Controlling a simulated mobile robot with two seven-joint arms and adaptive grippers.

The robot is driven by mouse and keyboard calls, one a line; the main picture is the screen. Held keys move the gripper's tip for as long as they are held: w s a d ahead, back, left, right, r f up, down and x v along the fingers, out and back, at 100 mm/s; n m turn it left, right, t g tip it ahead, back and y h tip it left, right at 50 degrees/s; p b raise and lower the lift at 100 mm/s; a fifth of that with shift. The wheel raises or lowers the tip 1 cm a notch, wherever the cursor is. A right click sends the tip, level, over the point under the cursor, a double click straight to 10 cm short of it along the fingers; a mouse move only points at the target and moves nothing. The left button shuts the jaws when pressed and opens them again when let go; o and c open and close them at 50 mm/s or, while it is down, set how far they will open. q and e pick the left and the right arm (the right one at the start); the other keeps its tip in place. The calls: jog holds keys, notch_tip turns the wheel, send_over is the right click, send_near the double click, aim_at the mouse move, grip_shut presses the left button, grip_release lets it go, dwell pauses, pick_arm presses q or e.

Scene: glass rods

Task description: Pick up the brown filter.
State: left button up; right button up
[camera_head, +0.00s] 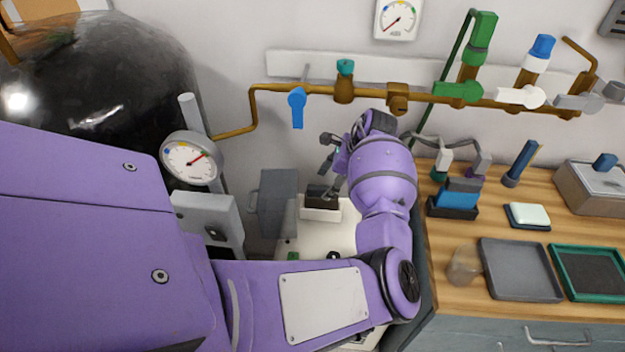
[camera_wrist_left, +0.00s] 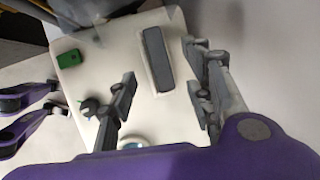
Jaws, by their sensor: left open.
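My left gripper (camera_head: 328,164) is open above a pale stand (camera_head: 305,240) and its fingers point left in the head view. In the left wrist view the open fingers (camera_wrist_left: 160,68) stand on either side of a dark grey block in a white holder (camera_wrist_left: 146,55). This block (camera_head: 322,193) also shows below the fingers in the head view, looking nearly black. No contact with it is visible. I cannot tell whether it is the filter named in the task. A brown fitting (camera_head: 397,97) sits on the wall pipe, apart from the gripper.
A grey box (camera_head: 277,203) stands left of the holder, with a dial gauge (camera_head: 190,162) further left. A green piece (camera_wrist_left: 69,58) lies on the pale top. The wooden bench (camera_head: 450,300) at right holds trays and a beaker (camera_head: 464,267). The brown pipe (camera_head: 440,101) runs along the wall.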

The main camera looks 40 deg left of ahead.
aim_at(326, 189)
pick_arm(q)
jog(key=x, duration=0.5)
jog(key=shift+a+f+b, duration=0.1)
jog(key=shift+f+b, duration=0.05)
jog(key=shift+b, duration=0.2)
grip_shut()
